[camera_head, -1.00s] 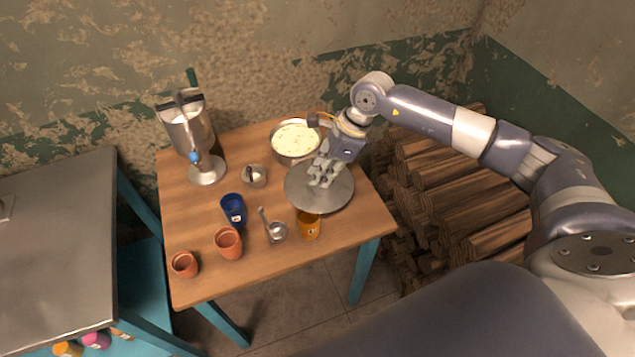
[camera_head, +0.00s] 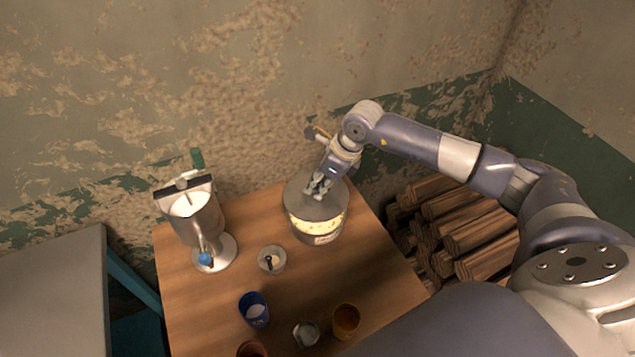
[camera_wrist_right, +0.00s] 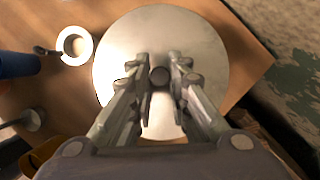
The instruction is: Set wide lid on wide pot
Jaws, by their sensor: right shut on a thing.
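The wide lid (camera_head: 304,208) is a round grey metal disc. My right gripper (camera_head: 318,186) is shut on its knob and holds it over the wide pot (camera_head: 318,238). I cannot tell whether the lid touches the rim. In the right wrist view the lid (camera_wrist_right: 200,60) fills the middle, with its dark knob between the fingers of my right gripper (camera_wrist_right: 160,78), and the pot is hidden. My left gripper is not in view.
A metal milk separator (camera_head: 195,215) stands at the left of the wooden table (camera_head: 215,300). Stacked logs (camera_head: 460,225) lie right of the table.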

